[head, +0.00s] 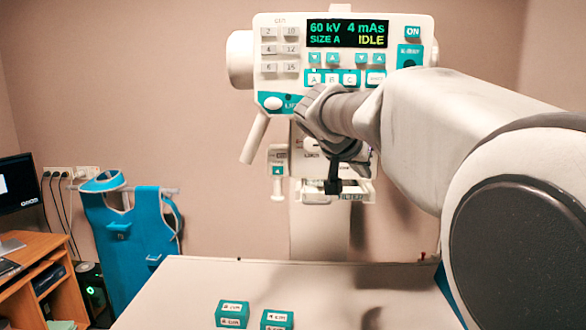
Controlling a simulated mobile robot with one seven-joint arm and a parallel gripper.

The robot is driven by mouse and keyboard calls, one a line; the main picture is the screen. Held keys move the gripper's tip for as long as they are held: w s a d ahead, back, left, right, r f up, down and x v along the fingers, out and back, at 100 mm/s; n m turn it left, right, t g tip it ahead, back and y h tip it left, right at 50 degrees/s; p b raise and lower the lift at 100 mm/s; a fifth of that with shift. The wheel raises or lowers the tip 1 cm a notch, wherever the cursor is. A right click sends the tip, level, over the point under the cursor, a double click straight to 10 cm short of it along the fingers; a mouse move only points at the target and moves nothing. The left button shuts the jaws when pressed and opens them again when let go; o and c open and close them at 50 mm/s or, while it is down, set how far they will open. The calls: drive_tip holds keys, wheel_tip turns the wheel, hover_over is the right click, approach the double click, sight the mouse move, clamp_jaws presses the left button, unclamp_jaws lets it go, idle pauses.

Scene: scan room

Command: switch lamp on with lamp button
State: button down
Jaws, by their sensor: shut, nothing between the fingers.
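The x-ray head's control panel (340,22) faces me on the wall column. A white oval button (272,103) sits on a teal strip at its lower left; its label is partly hidden by my wrist, so I cannot confirm it is the lamp button. The display (347,33) reads 60 kV, 4 mAs, SIZE A, IDLE. My arm reaches in from the right. My gripper (334,187) points down below the panel, in front of the filter slot (352,197), to the right of and lower than the oval button. It is shut and empty. I see no clear light from the lamp.
A white table (200,285) spans the foreground with two teal blocks (232,314) on it. A handle (254,138) sticks down at the panel's left. A blue apron (130,235) hangs at left beside a desk (30,275). The space left of the panel is free.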

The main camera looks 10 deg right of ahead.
drive_tip(key=shift+w, duration=0.1)
drive_tip(key=shift+w+d, duration=0.15)
drive_tip(key=shift+w, duration=0.15)
drive_tip(key=shift+w+d, duration=0.1)
drive_tip(key=shift+w, duration=0.3)
idle(0.5)
idle(0.4)
drive_tip(key=shift+s+a+b, duration=0.25)
drive_tip(key=shift+s+b, duration=0.55)
drive_tip(key=s+b, duration=0.1)
drive_tip(key=s, duration=0.1)
drive_tip(key=s+a+b, duration=0.1)
drive_tip(key=s+b, duration=0.1)
drive_tip(key=shift+s+a, duration=0.2)
drive_tip(key=shift+s, duration=0.2)
